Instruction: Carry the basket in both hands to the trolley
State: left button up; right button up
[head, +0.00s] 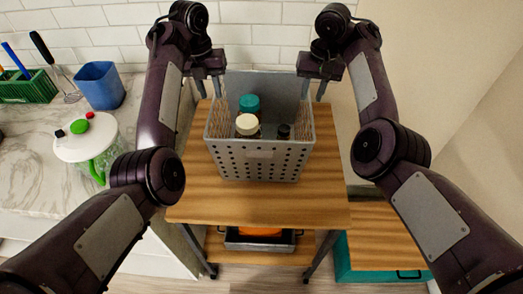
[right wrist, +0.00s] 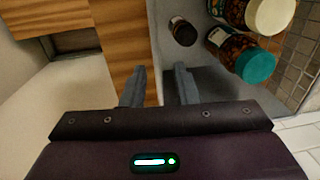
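The grey perforated basket (head: 262,160) stands upright on the wooden top of the trolley (head: 200,195). It holds a teal-lidded jar (head: 249,103), a cream-lidded jar (head: 247,125) and a small dark-capped bottle (head: 284,131). My left gripper (head: 209,90) is above the basket's left side, fingers apart. My right gripper (head: 313,90) is above its right side, also with fingers apart. In the right wrist view, the right fingers (right wrist: 159,88) are spread, one outside the basket's side wall and one inside. Neither gripper visibly clamps the basket.
The trolley's lower shelf bears a pan with something orange (head: 260,236). On the marble counter at left are a blue cup (head: 100,86), a white-lidded green-handled container (head: 88,140) and a green crate (head: 27,87). A teal unit (head: 375,272) stands lower right. A tiled wall is behind.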

jog(key=r, duration=0.3)
jog(key=shift+d+r, duration=0.2)
jog(key=shift+r, duration=0.1)
dwell(0.6)
